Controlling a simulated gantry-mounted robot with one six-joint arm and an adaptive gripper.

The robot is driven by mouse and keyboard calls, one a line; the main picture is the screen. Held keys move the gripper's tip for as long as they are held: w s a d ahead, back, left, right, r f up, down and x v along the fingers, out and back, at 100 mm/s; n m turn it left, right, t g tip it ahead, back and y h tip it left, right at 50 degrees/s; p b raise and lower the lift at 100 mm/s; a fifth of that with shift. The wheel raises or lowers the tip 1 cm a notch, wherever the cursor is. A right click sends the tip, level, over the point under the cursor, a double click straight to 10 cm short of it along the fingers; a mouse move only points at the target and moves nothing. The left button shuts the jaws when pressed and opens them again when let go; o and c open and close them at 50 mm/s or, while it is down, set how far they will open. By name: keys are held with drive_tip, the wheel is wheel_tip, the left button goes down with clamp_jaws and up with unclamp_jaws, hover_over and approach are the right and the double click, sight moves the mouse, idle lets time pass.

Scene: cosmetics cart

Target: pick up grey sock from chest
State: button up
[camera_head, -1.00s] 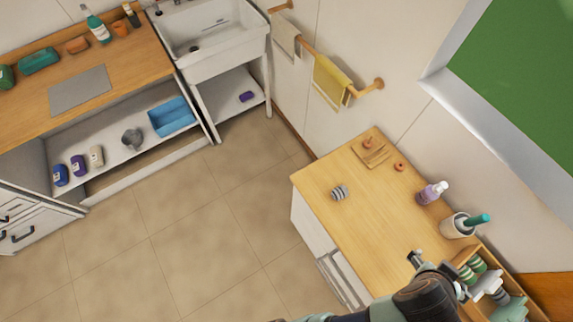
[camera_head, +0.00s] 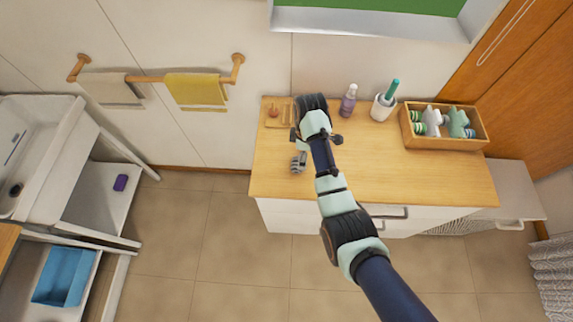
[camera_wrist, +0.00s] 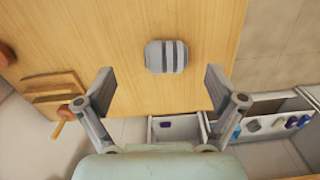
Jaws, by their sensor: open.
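The grey sock, rolled up with dark stripes, lies on the wooden top of the chest (camera_head: 430,180), near its left end. In the head view the sock (camera_head: 298,162) shows just beside my gripper, partly crowded by it. In the wrist view the whole sock (camera_wrist: 166,57) is visible, lying a little beyond the gap between the fingertips. My gripper (camera_wrist: 158,82) is open and empty, above the chest top and apart from the sock.
A small wooden board (camera_head: 278,112) lies left of my arm. A lotion bottle (camera_head: 348,102), a white cup (camera_head: 382,108) and a wooden box of rolled socks (camera_head: 408,130) stand along the back. The front right of the chest top is clear.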

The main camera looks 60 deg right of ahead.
sight(297, 165)
drive_tip(key=f, duration=0.4)
drive_tip(key=a+f, duration=0.1)
drive_tip(key=f, duration=0.1)
drive_tip(key=shift+w+f, duration=0.2)
drive_tip(key=shift+f, duration=0.05)
drive_tip(key=c, duration=1)
